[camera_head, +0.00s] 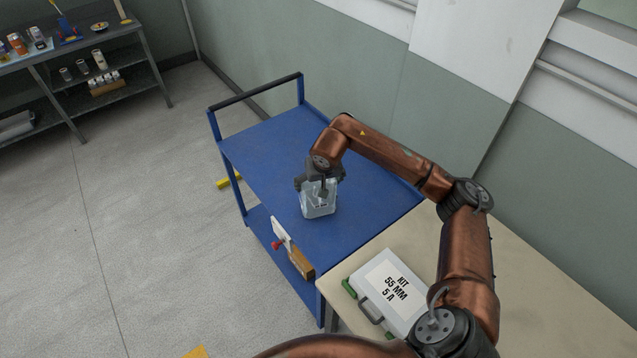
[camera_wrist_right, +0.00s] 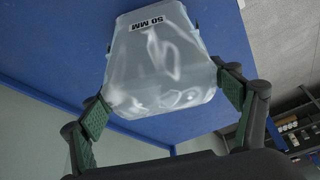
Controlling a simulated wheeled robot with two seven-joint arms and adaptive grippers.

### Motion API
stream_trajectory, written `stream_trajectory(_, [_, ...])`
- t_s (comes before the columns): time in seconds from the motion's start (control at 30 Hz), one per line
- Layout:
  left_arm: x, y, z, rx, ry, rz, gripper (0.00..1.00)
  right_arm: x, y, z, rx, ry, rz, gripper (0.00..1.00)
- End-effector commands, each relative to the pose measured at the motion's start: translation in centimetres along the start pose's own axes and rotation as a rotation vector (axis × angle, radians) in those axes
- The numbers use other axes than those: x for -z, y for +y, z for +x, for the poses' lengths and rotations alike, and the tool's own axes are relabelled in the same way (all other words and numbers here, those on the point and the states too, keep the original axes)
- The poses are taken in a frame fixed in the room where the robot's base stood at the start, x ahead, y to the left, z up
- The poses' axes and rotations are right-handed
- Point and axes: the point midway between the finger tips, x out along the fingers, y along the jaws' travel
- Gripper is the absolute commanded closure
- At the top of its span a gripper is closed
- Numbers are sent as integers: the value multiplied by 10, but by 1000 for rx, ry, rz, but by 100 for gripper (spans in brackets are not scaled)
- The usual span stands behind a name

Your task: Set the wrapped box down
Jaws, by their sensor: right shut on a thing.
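The wrapped box (camera_head: 318,207) is a pale box in clear, shiny film, at the blue cart's top shelf in the head view. In the right wrist view the wrapped box (camera_wrist_right: 160,70) carries a label reading "50 MM". My right gripper (camera_head: 320,185) is shut on the wrapped box from above; its two green-padded fingers (camera_wrist_right: 165,105) flank the box. The blue cart (camera_head: 265,150) has a bare top around the box. I cannot tell whether the box's underside touches the shelf. My left gripper is not in view.
A white case (camera_head: 378,275) marked "KIT 55 MM 5 A" lies on the beige table (camera_head: 535,280) right of the cart. Grey shelving (camera_head: 80,55) with supplies stands at upper left.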

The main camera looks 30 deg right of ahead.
Motion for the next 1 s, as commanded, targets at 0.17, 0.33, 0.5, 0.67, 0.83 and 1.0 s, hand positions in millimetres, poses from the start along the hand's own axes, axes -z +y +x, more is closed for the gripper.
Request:
stream_trajectory(0.17, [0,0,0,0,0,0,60,2,0,-2,1,4,0,68])
stream_trajectory(0.33, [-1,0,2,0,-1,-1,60,-1,0,3,-1,2,0,16])
stream_trajectory(0.5, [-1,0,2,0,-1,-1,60,0,0,2,0,2,0,4])
stream_trajectory(0.67, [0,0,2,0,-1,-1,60,0,0,1,0,2,0,0])
stream_trajectory(0.83, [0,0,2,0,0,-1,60,0,0,1,0,2,0,0])
stream_trajectory(1.0, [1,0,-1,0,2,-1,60,2,0,-9,-1,5,-1,0])
